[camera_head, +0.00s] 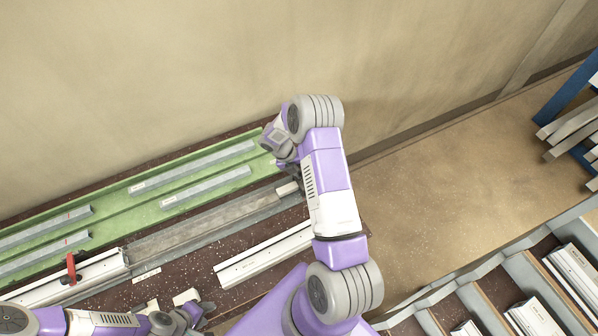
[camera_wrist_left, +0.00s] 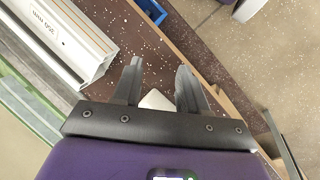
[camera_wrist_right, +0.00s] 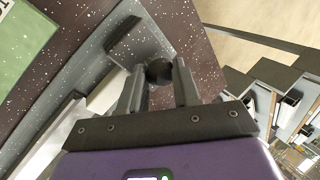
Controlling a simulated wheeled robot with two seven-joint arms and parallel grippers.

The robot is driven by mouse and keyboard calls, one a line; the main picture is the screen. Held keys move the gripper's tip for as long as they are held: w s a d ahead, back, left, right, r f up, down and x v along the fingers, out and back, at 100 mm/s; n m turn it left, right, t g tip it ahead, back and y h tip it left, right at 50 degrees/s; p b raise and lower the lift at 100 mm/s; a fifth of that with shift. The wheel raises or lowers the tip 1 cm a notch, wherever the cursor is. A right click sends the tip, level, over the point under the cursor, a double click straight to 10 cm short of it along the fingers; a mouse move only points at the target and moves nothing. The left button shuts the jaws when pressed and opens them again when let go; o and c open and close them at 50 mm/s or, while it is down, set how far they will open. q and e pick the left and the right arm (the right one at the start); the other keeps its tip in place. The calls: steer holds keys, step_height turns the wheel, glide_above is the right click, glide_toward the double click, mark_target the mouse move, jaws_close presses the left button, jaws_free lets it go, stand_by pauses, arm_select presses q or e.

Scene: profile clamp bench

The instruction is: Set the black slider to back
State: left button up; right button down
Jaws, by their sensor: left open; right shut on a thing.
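The black slider's round knob (camera_wrist_right: 159,72) shows in the right wrist view, at the edge of a grey metal plate (camera_wrist_right: 140,45). My right gripper (camera_wrist_right: 159,84) is shut on this knob, one finger on each side. In the head view my right arm reaches to the far right end of the rail, and its wrist hides the knob there. My left gripper (camera_head: 204,310) is low in the head view, over the dark speckled bench. In the left wrist view its fingers (camera_wrist_left: 158,88) are apart with nothing gripped; a small pale piece shows beyond them.
A green bed (camera_head: 130,205) holds several metal profiles (camera_head: 205,188). A red clamp (camera_head: 71,266) stands at a white profile (camera_head: 75,283) on the left. Another white profile (camera_head: 262,254) lies on the bench below the rail (camera_head: 215,222). Racks stand at the right; the floor between is clear.

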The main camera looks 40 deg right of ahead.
arm_select(q)
steer(key=shift+d, duration=0.1)
arm_select(e)
steer(key=c, duration=0.8)
jaws_free()
steer(key=shift+s+d, duration=0.1)
steer(key=shift+d, duration=0.2)
steer(key=shift+a+r, duration=0.15)
arm_select(q)
steer(key=shift+f+b, duration=0.25)
steer(key=shift+b, duration=0.05)
arm_select(e)
steer(key=v, duration=0.7)
steer(key=shift+r, duration=0.15)
